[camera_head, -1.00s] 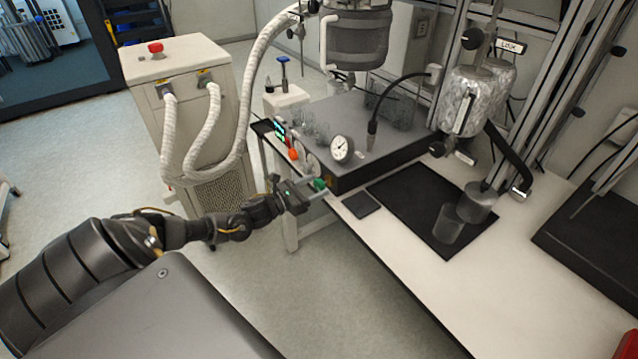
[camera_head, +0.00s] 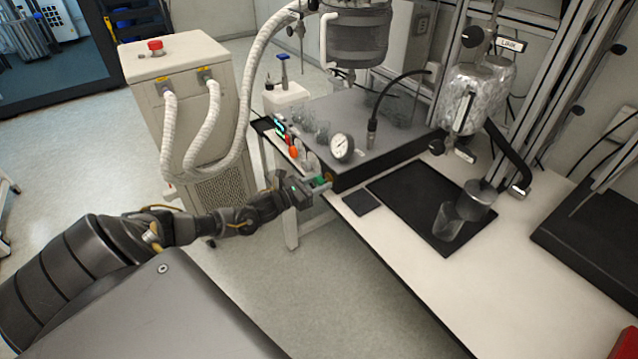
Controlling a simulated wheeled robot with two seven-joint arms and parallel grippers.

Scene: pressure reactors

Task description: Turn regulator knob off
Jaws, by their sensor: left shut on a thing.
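The grey control box (camera_head: 395,155) stands on the bench with a round white dial gauge (camera_head: 342,147) at its front. A small green knob (camera_head: 318,181) shows at the box's front left corner, partly covered by my fingers. It appears to be the regulator knob. My left gripper (camera_head: 320,184) reaches in from the left and is shut on the green knob. The knob's exact turn angle is too small to tell. My right gripper is not in view.
An orange-red knob (camera_head: 293,152) and a lit display (camera_head: 281,128) sit on the box's left side. A black mat (camera_head: 405,195) with a glass beaker (camera_head: 447,222) lies to the right. A white chiller (camera_head: 195,110) with hoses stands behind my arm.

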